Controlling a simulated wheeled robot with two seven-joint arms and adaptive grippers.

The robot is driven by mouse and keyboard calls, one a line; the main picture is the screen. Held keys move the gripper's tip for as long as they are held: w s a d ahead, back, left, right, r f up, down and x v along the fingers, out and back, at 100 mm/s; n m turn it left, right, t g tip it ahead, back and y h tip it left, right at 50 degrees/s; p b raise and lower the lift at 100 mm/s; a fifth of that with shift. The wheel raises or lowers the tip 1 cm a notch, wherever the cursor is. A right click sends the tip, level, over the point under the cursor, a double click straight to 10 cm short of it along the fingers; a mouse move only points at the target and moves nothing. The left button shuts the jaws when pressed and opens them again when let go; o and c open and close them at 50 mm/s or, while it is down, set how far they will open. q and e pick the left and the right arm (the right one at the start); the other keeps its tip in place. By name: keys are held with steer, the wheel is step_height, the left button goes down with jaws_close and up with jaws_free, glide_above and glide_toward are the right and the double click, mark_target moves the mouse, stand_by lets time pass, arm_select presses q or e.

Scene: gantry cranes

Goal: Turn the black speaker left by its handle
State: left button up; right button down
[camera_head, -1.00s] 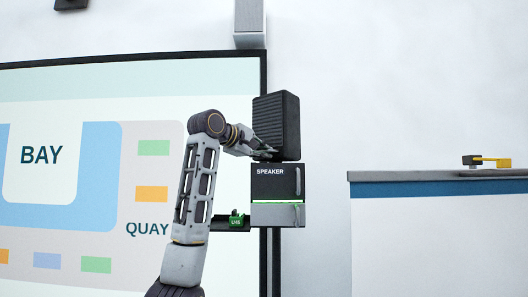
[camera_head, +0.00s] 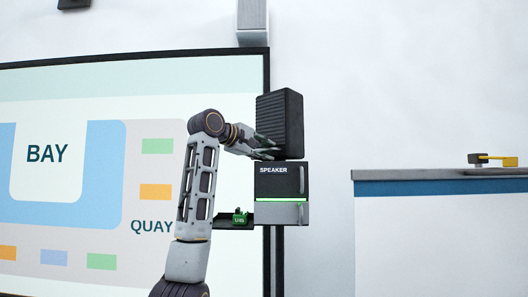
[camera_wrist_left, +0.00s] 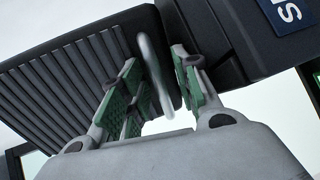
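The black speaker (camera_head: 280,118), a box with a ribbed front, sits above a dark cabinet labelled SPEAKER (camera_head: 280,180) in the head view. The speaker's ribbed face also shows at the left of the left wrist view (camera_wrist_left: 60,85). Its handle (camera_wrist_left: 155,75) is a thin light-grey bar. My left gripper (camera_head: 270,149) is at the speaker's lower part. In the left wrist view its green-padded fingers (camera_wrist_left: 158,92) are spread, with the handle between them and a visible gap. My right gripper is out of view.
A green block (camera_head: 240,217) sits on a small dark shelf left of the cabinet. A large screen (camera_head: 60,100) with BAY and QUAY fills the left. A counter (camera_head: 440,174) with a yellow-handled device (camera_head: 490,160) stands right. Between cabinet and counter is bare wall.

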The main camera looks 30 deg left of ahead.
arm_select(q)
steer(key=v, duration=1.2)
steer(key=shift+a, duration=0.1)
stand_by(0.6)
